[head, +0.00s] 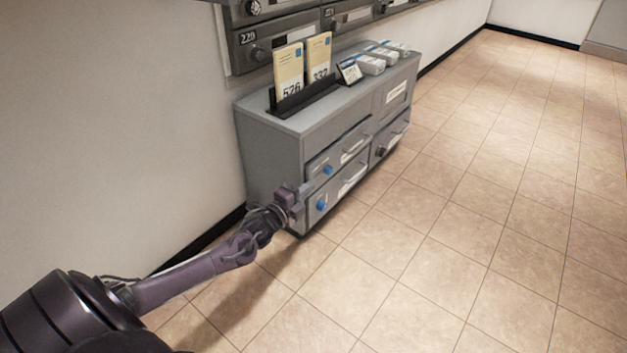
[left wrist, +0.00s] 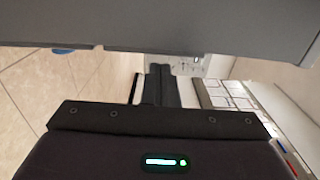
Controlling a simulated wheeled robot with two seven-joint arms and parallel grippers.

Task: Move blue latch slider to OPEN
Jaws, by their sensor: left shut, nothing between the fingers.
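Two blue latch pieces show on the drawer fronts of the grey cabinet (head: 275,160) in the head view: an upper blue latch (head: 327,170) and a lower blue latch (head: 322,203). Their OPEN markings are too small to read. My left gripper (head: 306,191) is shut and empty near the cabinet's front left corner, just left of the latches in the picture. I cannot tell whether it touches the cabinet. In the left wrist view, my shut fingers (left wrist: 162,84) lie below a large grey surface, with a blue piece (left wrist: 63,51) at its lower edge. My right gripper is out of view.
Two tall cards (head: 303,66) stand in a black holder on the cabinet top, beside a small sign (head: 349,71) and several pale bundles (head: 380,55). Mailboxes (head: 265,45) hang above. A wall stands left; the tiled floor (head: 450,220) in front is clear.

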